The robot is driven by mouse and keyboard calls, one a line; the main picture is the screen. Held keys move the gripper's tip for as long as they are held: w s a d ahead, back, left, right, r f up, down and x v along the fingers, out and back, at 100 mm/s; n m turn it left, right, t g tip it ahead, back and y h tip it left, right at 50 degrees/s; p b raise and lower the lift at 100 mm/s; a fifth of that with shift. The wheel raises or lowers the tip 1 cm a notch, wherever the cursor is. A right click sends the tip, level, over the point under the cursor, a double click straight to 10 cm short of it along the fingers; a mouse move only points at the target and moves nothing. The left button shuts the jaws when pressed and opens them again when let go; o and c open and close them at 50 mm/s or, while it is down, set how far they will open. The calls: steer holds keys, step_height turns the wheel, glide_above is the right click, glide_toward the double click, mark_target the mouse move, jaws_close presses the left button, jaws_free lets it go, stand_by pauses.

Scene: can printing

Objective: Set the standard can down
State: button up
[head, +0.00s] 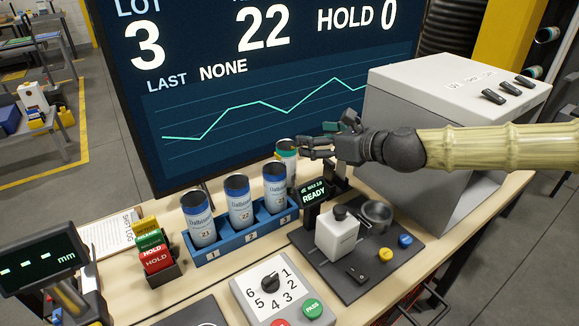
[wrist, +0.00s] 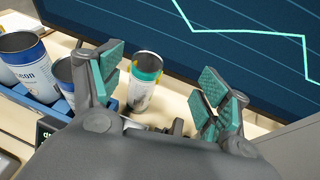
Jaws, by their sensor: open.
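The can with a green and yellow band (head: 287,152), which I take to be the standard can, stands upright on the table behind the blue rack's right end. Its lower part is hidden in the head view by the can in front. In the wrist view this can (wrist: 143,92) shows between my spread fingers, nearer the left one, with no finger clearly pressing on it. My gripper (head: 308,146) is open, just right of the can's top; the wrist view shows both padded fingers (wrist: 163,82) wide apart.
The blue rack (head: 245,240) holds three blue-and-white cans, numbered 21 and 22 where readable. A large screen (head: 270,100) rises close behind. A grey box machine (head: 440,95) stands at right. A dark fixture with a READY display (head: 313,193) stands in front.

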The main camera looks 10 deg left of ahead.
mark_target(292, 147)
steer(key=a+f+b, duration=0.1)
steer(key=a+f, duration=0.1)
steer(key=w+a+f+b, duration=0.1)
steer(key=shift+w+a+f, duration=0.2)
steer(key=shift+a+f, duration=0.15)
steer(key=shift+f, duration=0.05)
steer(key=shift+a, duration=0.3)
steer(key=shift+p+x, duration=0.75)
steer(key=shift+x, duration=1.9)
steer(key=shift+s, duration=0.15)
steer(key=shift+c, duration=0.2)
steer(key=c, duration=0.8)
